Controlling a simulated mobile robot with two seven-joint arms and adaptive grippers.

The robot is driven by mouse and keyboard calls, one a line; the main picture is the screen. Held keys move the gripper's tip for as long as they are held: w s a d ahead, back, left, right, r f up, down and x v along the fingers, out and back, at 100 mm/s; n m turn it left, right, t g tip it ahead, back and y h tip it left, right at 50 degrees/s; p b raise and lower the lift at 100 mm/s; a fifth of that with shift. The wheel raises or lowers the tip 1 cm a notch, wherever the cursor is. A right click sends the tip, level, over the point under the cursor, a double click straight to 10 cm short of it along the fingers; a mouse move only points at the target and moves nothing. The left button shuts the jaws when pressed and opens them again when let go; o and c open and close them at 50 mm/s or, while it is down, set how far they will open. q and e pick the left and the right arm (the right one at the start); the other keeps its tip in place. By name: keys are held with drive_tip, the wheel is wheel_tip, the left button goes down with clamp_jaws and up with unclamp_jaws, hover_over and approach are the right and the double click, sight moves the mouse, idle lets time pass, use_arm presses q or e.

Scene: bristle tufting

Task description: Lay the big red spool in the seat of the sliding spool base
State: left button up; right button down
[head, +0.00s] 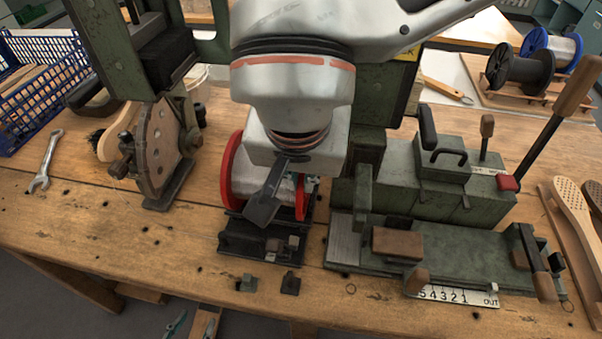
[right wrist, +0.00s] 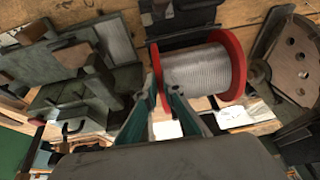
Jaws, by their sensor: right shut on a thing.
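The big red spool (head: 231,172), with red flanges and pale wound thread, is largely hidden behind my right arm in the head view. It lies on its side over the dark sliding spool base (head: 255,245); I cannot tell whether it touches the seat. My right gripper (head: 285,190) is at the spool's right-hand flange. In the right wrist view, the fingers of the right gripper (right wrist: 165,90) are close together on one flange of the spool (right wrist: 203,70), and the dark base (right wrist: 188,30) is just beyond it. My left gripper is not in view.
A green machine bed (head: 450,255) with levers and a number scale stands right of the base. A round drilled wooden disc (head: 158,150) stands on the left. A wrench (head: 46,162) and blue crate (head: 45,85) are further left. The bench front left is mostly clear.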

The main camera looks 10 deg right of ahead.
drive_tip(key=shift+f, duration=0.1)
use_arm(q)
drive_tip(key=shift+s+f, duration=0.25)
drive_tip(key=shift+s, duration=0.1)
use_arm(e)
drive_tip(key=shift+f, duration=0.15)
use_arm(q)
drive_tip(key=shift+w, duration=0.15)
use_arm(e)
drive_tip(key=shift+f, duration=0.1)
